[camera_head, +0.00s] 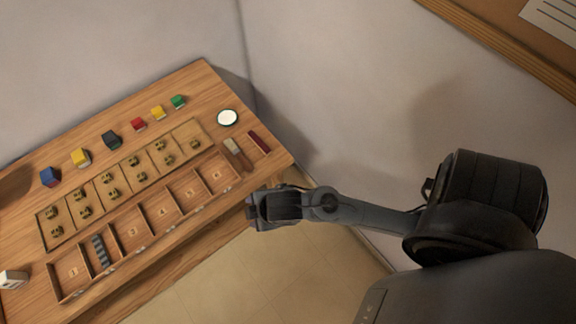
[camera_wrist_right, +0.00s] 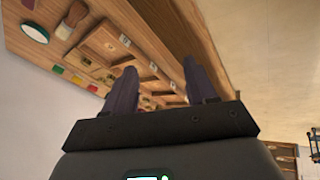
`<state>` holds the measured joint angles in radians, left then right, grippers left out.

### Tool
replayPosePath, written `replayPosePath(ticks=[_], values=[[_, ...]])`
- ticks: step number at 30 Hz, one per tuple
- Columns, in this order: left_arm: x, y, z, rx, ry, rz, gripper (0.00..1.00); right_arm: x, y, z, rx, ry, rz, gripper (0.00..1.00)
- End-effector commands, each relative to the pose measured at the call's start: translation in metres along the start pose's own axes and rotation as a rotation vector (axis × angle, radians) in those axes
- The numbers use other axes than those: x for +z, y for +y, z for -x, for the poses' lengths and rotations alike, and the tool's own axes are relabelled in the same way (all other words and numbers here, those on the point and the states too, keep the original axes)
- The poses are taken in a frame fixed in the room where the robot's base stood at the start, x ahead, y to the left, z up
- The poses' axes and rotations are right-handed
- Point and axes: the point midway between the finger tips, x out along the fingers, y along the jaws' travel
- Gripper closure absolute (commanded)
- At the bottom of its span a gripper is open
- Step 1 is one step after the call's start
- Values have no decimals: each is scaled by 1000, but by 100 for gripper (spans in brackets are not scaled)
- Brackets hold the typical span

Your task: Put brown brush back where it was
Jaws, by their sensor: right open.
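The brown brush (camera_head: 233,147), with a pale head and brown handle, lies on the wooden table just beyond the right end of the compartment tray (camera_head: 150,243). It also shows at the upper left of the right wrist view (camera_wrist_right: 74,17). My right gripper (camera_head: 252,208) is at the table's right front edge, in front of the brush and apart from it. In the right wrist view its two dark fingers (camera_wrist_right: 160,88) are spread with nothing between them. My left gripper is not in view.
A dark red stick (camera_head: 259,142) and a round white-topped item (camera_head: 227,118) lie near the brush. Several coloured blocks (camera_head: 111,139) line the table's back. Brass pieces (camera_head: 112,190) fill the tray's rear compartments. A grey striped piece (camera_head: 100,252) sits in a front compartment.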

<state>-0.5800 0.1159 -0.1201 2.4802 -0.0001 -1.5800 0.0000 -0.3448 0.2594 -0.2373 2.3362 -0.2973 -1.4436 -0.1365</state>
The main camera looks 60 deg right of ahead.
Motion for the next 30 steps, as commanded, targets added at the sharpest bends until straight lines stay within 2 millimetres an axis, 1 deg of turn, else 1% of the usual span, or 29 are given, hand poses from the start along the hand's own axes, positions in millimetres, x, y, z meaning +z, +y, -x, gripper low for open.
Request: replayPosePath(ticks=[1, 4, 6, 10, 14, 23, 26, 29, 30], values=[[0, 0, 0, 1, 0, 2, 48, 18, -6, 8, -21, -35, -141, 44], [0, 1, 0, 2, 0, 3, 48, 46, -11, 21, -41, -101, -370, 44], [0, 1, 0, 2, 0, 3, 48, 61, -14, 28, -50, -137, -483, 44], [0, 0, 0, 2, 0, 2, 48, 77, -18, 36, -57, -175, -598, 44], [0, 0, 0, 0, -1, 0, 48, 80, -19, 37, -59, -184, -625, 44], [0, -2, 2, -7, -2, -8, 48, 78, -18, 40, -59, -182, -620, 44], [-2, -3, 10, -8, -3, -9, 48, 75, -15, 47, -59, -182, -619, 44], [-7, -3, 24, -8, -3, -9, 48, 70, -10, 60, -59, -182, -618, 44], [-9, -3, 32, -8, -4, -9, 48, 67, -8, 67, -59, -182, -618, 44]])
